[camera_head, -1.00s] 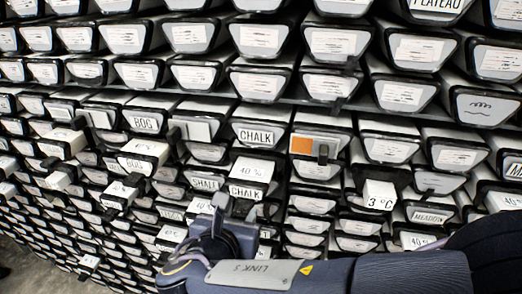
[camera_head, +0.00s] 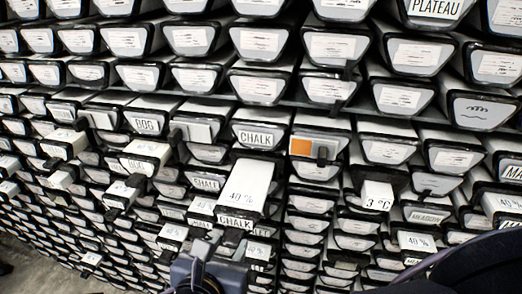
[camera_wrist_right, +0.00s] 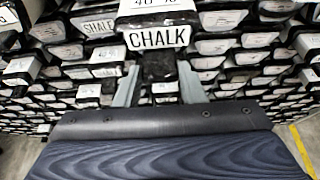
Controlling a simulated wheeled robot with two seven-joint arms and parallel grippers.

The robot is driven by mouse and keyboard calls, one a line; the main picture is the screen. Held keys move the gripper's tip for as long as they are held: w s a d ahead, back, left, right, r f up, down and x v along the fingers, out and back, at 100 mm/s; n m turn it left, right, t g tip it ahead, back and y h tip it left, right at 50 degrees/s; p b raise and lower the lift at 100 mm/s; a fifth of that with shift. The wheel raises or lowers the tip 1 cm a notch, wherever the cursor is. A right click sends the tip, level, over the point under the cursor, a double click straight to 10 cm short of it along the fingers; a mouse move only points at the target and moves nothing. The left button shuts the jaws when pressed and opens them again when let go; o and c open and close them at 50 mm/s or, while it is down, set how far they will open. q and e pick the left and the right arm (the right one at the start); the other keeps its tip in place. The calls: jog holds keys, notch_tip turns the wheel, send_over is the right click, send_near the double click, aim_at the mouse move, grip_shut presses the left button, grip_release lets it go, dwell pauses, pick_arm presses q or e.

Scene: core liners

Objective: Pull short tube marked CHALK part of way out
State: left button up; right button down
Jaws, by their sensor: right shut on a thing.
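The short tube marked CHALK (camera_head: 241,188) sticks out of the rack toward me, with "40 %" on its white top and CHALK on its front face. In the right wrist view its CHALK label (camera_wrist_right: 158,38) is just above the fingers. My right gripper (camera_head: 222,245) is at the tube's front, shut on a dark tab below the label; the fingers (camera_wrist_right: 158,78) stand on both sides of this tab. The tube's back end is hidden in the rack. My left gripper is not in view.
Another tube face marked CHALK (camera_head: 256,136) sits flush just above. Some floor (camera_head: 35,258) shows at lower left.

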jog(key=shift+s+a, duration=0.15)
jog(key=shift+s, duration=0.3)
